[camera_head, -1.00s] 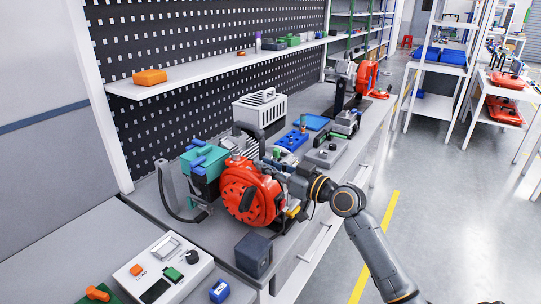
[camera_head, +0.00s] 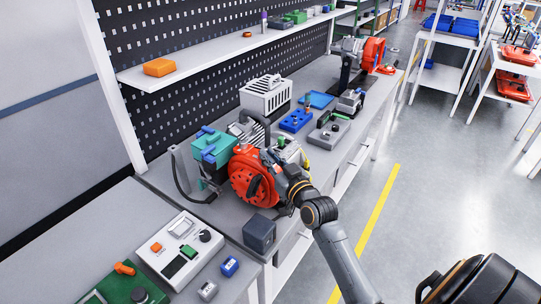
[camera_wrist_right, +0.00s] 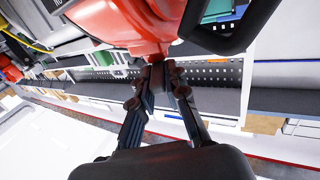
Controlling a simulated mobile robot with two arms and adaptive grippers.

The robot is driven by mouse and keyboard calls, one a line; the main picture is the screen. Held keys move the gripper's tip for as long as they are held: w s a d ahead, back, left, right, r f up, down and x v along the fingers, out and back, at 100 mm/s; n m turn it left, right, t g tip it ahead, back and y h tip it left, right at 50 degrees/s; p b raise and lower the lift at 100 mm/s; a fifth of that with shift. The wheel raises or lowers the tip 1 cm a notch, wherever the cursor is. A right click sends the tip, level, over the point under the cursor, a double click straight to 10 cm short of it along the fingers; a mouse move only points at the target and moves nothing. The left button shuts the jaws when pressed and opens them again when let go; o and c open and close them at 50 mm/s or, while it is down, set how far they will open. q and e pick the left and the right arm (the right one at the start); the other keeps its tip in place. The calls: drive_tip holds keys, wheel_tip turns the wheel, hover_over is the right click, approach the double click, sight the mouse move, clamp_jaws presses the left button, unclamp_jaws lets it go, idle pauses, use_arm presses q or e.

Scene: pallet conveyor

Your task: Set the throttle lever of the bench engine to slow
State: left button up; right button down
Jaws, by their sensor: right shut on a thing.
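The bench engine, with its round red cover (camera_head: 243,180), stands on the workbench in the head view, beside a teal block with blue parts. My right gripper (camera_head: 270,158) reaches the right side of the red cover from the lower right. In the right wrist view, my right gripper (camera_wrist_right: 160,65) has its fingertips closed together just under the red engine housing (camera_wrist_right: 125,22), on a small red part at its lower edge. The throttle lever is mostly hidden by the fingers, and its setting cannot be read. My left gripper is not in view.
A dark cube (camera_head: 259,233) stands at the bench's front edge, near my arm. A white control box (camera_head: 180,250) stands at the lower left. A blue tray (camera_head: 296,120) and a grey fixture (camera_head: 328,134) lie behind the engine.

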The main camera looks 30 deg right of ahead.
drive_tip(key=c, duration=1.3)
unclamp_jaws()
drive_tip(key=shift+c, duration=0.2)
drive_tip(key=s, duration=1.2)
drive_tip(key=shift+a, duration=0.35)
drive_tip(key=shift+a+f, duration=0.1)
drive_tip(key=shift+f, duration=0.05)
